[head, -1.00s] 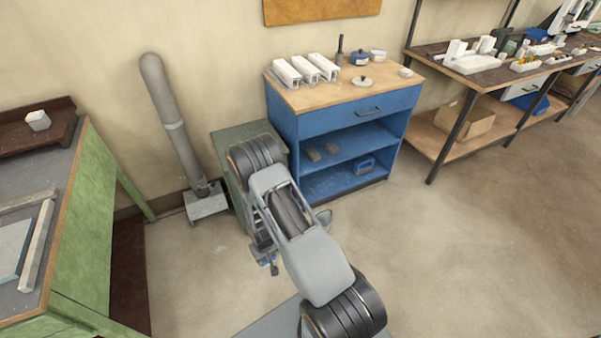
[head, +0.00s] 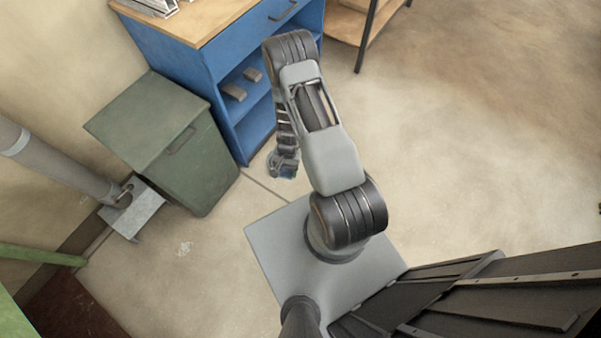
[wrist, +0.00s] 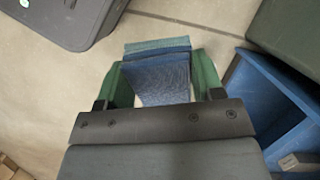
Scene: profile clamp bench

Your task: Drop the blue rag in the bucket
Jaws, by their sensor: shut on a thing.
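My gripper (wrist: 161,78) is shut on the blue rag (wrist: 157,76). The rag is a folded blue cloth with a lighter blue-green edge, held between the two green fingers and above the concrete floor. In the head view my gripper (head: 283,166) hangs low at the end of my arm, beside the blue cabinet's front corner. It is small there, and a bit of blue shows at its tip. I see no bucket that I can make out in either current view.
The blue cabinet (head: 248,122) with a wooden top and open shelves stands just beyond the gripper. A grey-green box with a handle (head: 190,160) stands left of it. A grey post on a floor plate (head: 133,212) is further left. Floor at right is clear.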

